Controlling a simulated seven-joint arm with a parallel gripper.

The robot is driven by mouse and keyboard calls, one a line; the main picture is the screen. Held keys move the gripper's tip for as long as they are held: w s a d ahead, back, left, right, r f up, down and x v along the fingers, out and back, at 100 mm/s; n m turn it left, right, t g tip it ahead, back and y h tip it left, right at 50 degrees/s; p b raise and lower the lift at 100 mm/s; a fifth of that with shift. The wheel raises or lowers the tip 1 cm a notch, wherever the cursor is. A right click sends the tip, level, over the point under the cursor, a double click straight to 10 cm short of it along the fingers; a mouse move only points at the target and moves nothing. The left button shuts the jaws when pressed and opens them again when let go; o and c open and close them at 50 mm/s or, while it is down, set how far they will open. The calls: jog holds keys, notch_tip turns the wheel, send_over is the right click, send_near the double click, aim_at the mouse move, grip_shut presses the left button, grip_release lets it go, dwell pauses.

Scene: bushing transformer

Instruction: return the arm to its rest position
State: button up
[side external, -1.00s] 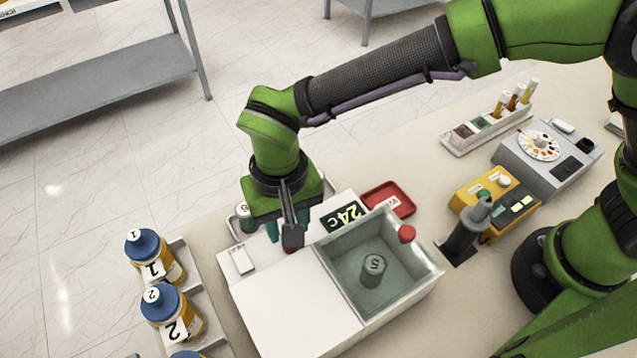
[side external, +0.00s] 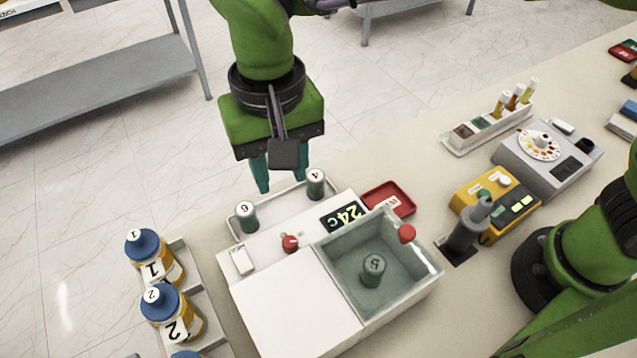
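My gripper (side external: 281,174) is raised above the back edge of the white water bath (side external: 295,310), near a tray (side external: 280,207) with two grey-green capped vials. Its two teal fingers are spread apart with nothing between them. It hangs clear of the vial marked 6 (side external: 246,217) and the vial marked 4 (side external: 315,184). A vial marked 5 (side external: 373,271) stands inside the bath's open basin. My arm extends up out of the top of the view.
Blue-capped bottles (side external: 172,313) stand in a rack at the left. A red tray (side external: 389,198), a yellow device (side external: 496,203), a grey dial device (side external: 545,150) and a tube rack (side external: 487,130) stand to the right. The air around my gripper is free.

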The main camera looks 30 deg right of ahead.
jog(key=s+d+r+t, duration=0.1)
jog(key=d+t, duration=0.1)
jog(key=d, duration=0.9)
jog(key=s+d+r+m+t+y, duration=0.1)
jog(key=s+d+t, duration=0.1)
jog(key=d, duration=0.9)
jog(key=s+d+r+m+t+y, duration=0.1)
jog(key=s+d+r+t, duration=0.1)
jog(key=d, duration=0.9)
jog(key=shift+s+d+t, duration=0.2)
jog(key=shift+d+t, duration=0.05)
jog(key=shift+t, duration=0.35)
